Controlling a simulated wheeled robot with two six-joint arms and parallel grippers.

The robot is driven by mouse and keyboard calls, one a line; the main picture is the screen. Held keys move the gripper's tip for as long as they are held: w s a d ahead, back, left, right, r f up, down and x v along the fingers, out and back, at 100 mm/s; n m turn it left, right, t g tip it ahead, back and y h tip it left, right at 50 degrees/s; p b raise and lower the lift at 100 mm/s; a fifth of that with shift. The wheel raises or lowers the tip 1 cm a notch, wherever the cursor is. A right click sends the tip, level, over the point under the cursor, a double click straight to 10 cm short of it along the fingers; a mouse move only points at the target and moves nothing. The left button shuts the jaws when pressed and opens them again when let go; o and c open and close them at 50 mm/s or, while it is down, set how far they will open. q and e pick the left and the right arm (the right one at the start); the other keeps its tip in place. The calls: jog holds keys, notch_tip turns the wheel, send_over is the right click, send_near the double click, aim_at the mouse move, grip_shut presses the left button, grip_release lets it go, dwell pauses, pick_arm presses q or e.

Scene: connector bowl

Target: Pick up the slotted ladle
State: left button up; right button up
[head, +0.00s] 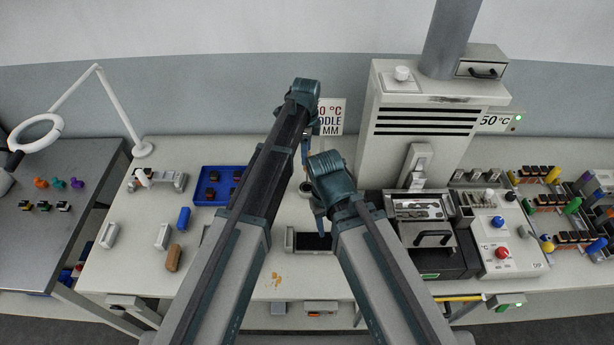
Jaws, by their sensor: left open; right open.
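I cannot make out the slotted ladle for certain. My two arms cover the middle of the bench. A small round dark-and-pale item (305,187) shows in the gap between them, too small to identify. My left gripper (306,158) hangs down beyond the far end of my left arm, above the back of the bench, mostly seen from behind. My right gripper (321,226) points down nearer to me, over the dark-topped tray. Both are open, and I see nothing held in them.
The dark-topped tray (304,241) lies between my arms. A blue tray (209,197) stands left. A tall grey machine (424,140) stands at the back right, with a dark press (431,239) before it. Yellow crumbs (277,279) lie near the front.

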aim_at(307, 173)
pick_arm(q)
jog(key=shift+s+d+f+b, duration=0.1)
jog(key=shift+f+b, duration=2.5)
jog(key=shift+f, duration=0.1)
jog(key=shift+r, duration=0.1)
grip_shut()
